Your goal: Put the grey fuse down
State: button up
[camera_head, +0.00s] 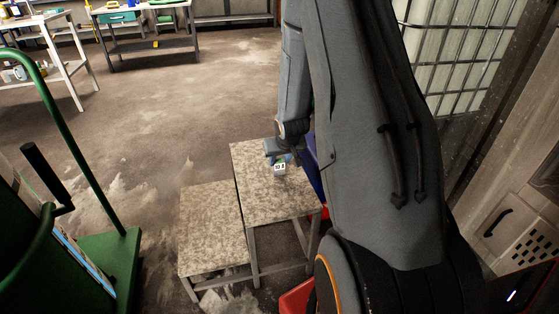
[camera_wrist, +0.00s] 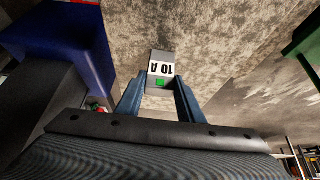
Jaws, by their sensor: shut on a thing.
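The grey fuse (camera_wrist: 161,66) is a small grey block with a white label reading "10 A" and a green square. My gripper (camera_wrist: 160,88) is shut on it, with a blue finger on each side. In the head view the fuse (camera_head: 280,168) shows at the end of my gripper (camera_head: 278,158), over the top of the taller speckled table (camera_head: 262,200). I cannot tell whether the fuse touches the tabletop.
A lower speckled table (camera_head: 212,228) stands left of the taller one. A blue bin (camera_wrist: 60,45) is close beside my gripper. A green cart (camera_head: 108,262) stands at the left. Much of the taller tabletop is bare.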

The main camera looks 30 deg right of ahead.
jog(key=shift+f, duration=0.15)
jog(key=o, duration=1.1)
